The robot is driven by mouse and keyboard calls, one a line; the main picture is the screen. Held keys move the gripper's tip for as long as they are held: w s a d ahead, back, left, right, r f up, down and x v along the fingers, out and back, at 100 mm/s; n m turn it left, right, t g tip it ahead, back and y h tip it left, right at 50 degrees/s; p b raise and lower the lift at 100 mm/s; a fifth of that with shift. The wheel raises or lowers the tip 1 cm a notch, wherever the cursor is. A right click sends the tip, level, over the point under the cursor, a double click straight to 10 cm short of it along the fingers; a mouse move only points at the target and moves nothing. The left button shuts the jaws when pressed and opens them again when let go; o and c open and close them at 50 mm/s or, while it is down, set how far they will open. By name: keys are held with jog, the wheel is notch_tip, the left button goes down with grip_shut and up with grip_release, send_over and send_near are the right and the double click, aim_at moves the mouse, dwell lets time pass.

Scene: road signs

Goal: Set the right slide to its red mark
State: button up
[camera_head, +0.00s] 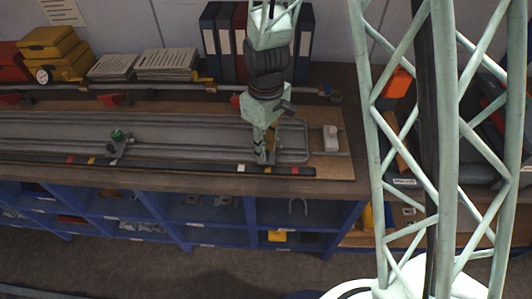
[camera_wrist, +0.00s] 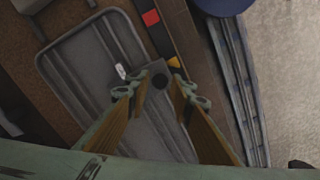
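The right slide (camera_wrist: 158,69) is a grey block with a dark round knob (camera_wrist: 160,82), on the grey track in the wrist view. Its end lies beside the yellow mark (camera_wrist: 174,62). The red mark (camera_wrist: 150,17) is farther up the strip in that view. In the head view this red mark (camera_head: 294,170) is right of the slide. My gripper (camera_wrist: 161,93) points down over the slide, its two fingers apart on either side of the knob, with gaps showing. In the head view my gripper (camera_head: 265,150) hides most of the slide.
A left slide with a green knob (camera_head: 117,134) sits farther left on the track (camera_head: 190,136). A white mark (camera_head: 241,168) is left of my gripper on the strip. A white block (camera_head: 330,138) stands beyond the track's right end. Binders (camera_head: 212,40) stand behind my arm.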

jog(key=shift+f, duration=1.1)
jog(key=shift+c, duration=0.2)
jog(key=shift+d, duration=0.1)
grip_shut()
